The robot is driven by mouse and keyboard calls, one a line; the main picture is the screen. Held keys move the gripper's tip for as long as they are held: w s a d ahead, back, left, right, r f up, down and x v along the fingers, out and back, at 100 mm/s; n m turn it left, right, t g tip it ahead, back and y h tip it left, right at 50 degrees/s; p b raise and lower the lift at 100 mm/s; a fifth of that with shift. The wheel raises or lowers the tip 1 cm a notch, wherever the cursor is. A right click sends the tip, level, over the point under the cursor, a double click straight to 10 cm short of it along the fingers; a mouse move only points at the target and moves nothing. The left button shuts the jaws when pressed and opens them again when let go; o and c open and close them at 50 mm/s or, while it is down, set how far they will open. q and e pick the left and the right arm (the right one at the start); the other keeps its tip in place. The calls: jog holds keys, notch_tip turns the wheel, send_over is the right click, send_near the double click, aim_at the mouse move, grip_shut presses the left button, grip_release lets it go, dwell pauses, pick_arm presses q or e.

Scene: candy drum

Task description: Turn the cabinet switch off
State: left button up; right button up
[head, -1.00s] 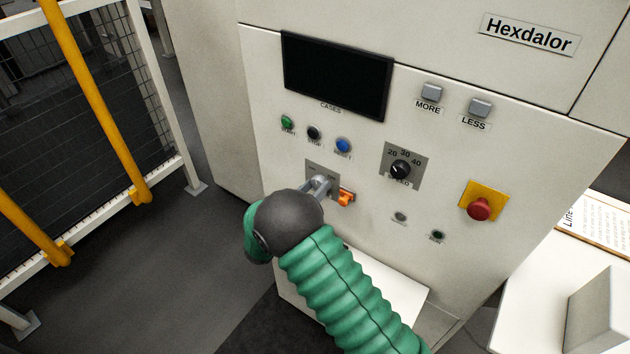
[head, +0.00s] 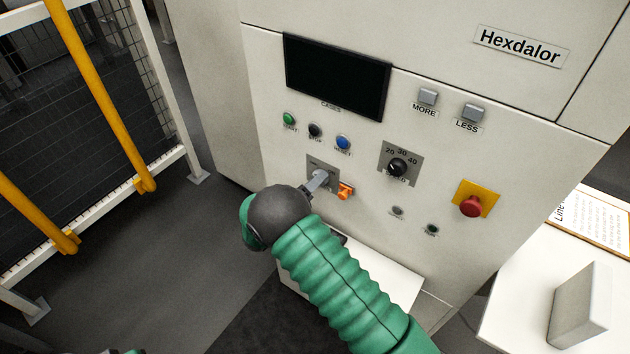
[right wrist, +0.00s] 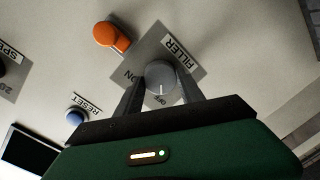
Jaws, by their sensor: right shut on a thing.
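The cabinet switch is a round grey knob (right wrist: 161,76) on a grey plate (right wrist: 188,58) labelled FILLER, with ON and OFF marks. Its white line points toward the OFF mark in the right wrist view. In the head view the plate (head: 313,165) sits below the start, stop and reset buttons, and my gripper mostly covers the knob. My right gripper (head: 319,179) is shut on the knob. In the right wrist view its two dark fingers (right wrist: 162,92) lie on either side of the knob.
An orange part (head: 345,191) sits close beside the switch plate. A speed dial (head: 397,167), a red emergency button (head: 471,206) and a dark screen (head: 338,77) are on the same panel. A white ledge (head: 385,280) juts out below. A yellow-railed fence (head: 110,110) stands left.

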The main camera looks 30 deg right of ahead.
jog(key=shift+a+f, duration=0.1)
jog(key=shift+f, duration=0.1)
jog(key=o, duration=1.2)
jog(key=shift+c, duration=0.2)
jog(key=shift+o, duration=1)
jog(key=shift+w, duration=0.2)
jog(key=shift+r, duration=0.1)
jog(key=b+v, duration=0.4)
jog(key=v, duration=1.3)
